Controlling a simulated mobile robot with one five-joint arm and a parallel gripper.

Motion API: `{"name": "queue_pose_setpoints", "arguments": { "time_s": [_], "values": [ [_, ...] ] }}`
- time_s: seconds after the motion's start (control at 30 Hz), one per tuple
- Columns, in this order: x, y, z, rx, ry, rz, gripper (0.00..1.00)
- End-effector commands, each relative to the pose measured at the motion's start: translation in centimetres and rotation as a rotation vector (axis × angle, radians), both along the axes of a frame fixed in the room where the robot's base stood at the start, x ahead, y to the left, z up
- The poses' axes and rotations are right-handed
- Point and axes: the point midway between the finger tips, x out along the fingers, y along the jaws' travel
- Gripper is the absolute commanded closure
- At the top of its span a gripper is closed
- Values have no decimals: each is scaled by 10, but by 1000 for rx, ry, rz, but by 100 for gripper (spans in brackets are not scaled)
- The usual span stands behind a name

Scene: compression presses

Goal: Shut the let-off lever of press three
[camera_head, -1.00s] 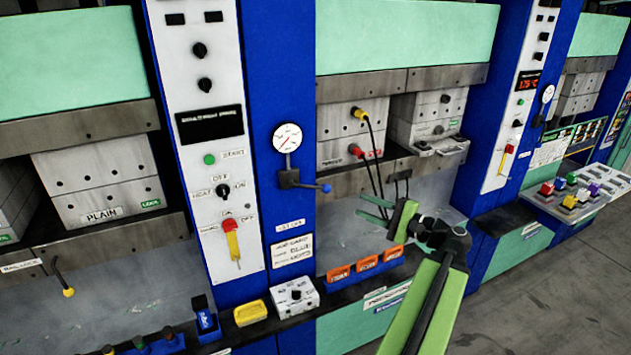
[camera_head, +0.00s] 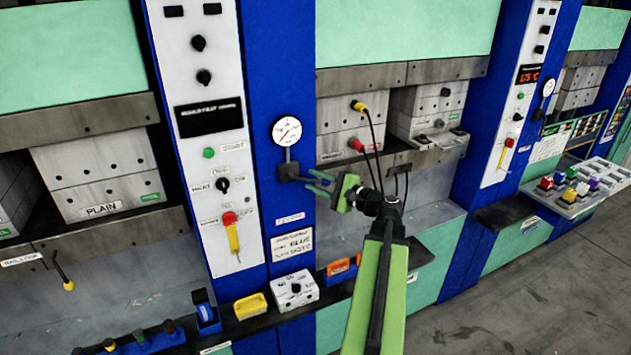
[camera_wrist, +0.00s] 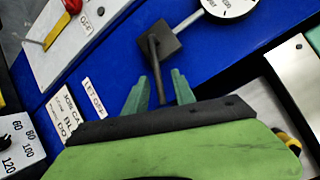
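The let-off lever is a dark rod on a square black block (camera_head: 288,171) under a round gauge, on the blue column. In the wrist view the rod (camera_wrist: 155,62) runs from its block (camera_wrist: 164,42) down between the two green fingers. My gripper (camera_head: 314,181) is open at the lever, and the fingers show on both sides of the rod in the wrist view (camera_wrist: 161,78). I cannot tell whether either finger touches it. A LET OFF label (camera_wrist: 95,97) is on the column below the lever.
The gauge (camera_head: 287,131) sits just above the lever. A white control panel (camera_head: 206,130) stands left of it. A white box (camera_head: 294,291), a yellow tray (camera_head: 250,306) and orange holders (camera_head: 338,268) sit on the ledge below. Black cables (camera_head: 372,140) hang at the right.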

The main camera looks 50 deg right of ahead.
Motion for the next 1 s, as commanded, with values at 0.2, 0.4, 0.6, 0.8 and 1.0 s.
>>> {"name": "queue_pose_setpoints", "arguments": {
  "time_s": [0.2,0.4,0.6,0.8,1.0],
  "values": [
    [4,1,0,0,0,0,69],
    [3,1,0,0,0,1,83],
    [3,1,0,0,0,1,100],
    [3,1,0,0,0,1,100],
    [4,1,0,0,0,1,100]
  ]
}}
